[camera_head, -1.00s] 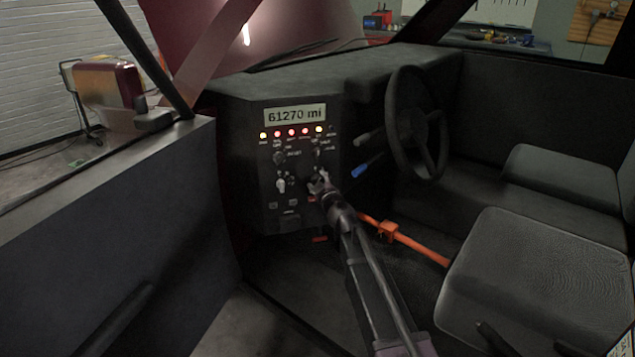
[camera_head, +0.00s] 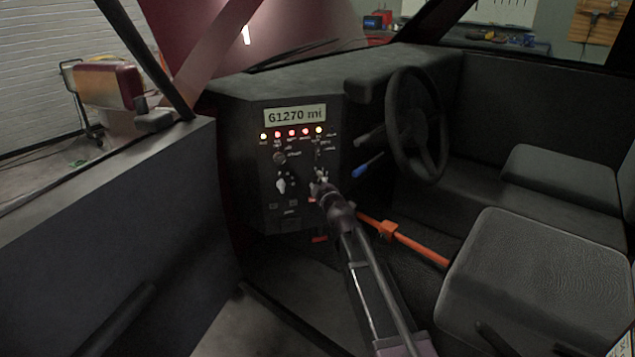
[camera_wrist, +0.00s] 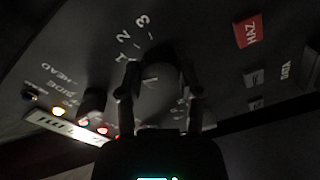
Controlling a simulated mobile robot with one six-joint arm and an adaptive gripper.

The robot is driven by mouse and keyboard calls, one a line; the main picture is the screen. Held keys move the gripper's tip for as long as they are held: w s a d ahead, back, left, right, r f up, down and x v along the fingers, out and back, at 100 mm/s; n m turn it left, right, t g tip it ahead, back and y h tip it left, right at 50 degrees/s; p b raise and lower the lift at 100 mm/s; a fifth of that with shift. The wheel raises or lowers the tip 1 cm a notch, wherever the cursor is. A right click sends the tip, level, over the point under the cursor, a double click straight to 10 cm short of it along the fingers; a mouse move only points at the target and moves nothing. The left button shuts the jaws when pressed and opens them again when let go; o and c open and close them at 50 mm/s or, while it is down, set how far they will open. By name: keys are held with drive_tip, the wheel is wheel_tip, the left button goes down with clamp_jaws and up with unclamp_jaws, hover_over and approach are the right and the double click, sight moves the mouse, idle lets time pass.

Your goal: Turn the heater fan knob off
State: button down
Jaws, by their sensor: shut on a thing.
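The heater fan knob (camera_wrist: 160,92) is a dark round knob on the dashboard panel, with the numbers 1, 2 and 3 printed beside it in the wrist view. My gripper (camera_wrist: 161,72) has one finger on each side of the knob and is shut on it. In the head view my gripper (camera_head: 319,182) reaches the right part of the dark control panel (camera_head: 260,208) and hides the knob. The pointer's exact setting is too dim to read.
A mileage display (camera_head: 295,115) and a row of lit lamps sit above. A red HAZ switch (camera_wrist: 247,31) lies near the knob in the wrist view. The steering wheel (camera_head: 441,150), a blue-tipped lever (camera_head: 359,171) and an orange bar (camera_head: 420,248) are to the right.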

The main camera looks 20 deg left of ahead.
drive_tip(key=shift+w+n, duration=0.1)
drive_tip(key=shift+n, duration=1.5)
drive_tip(key=shift+c, duration=1.3)
unclamp_jaws()
drive_tip(key=m, duration=0.2)
drive_tip(key=shift+m, duration=0.4)
drive_tip(key=m, duration=0.4)
drive_tip(key=v, duration=1.4)
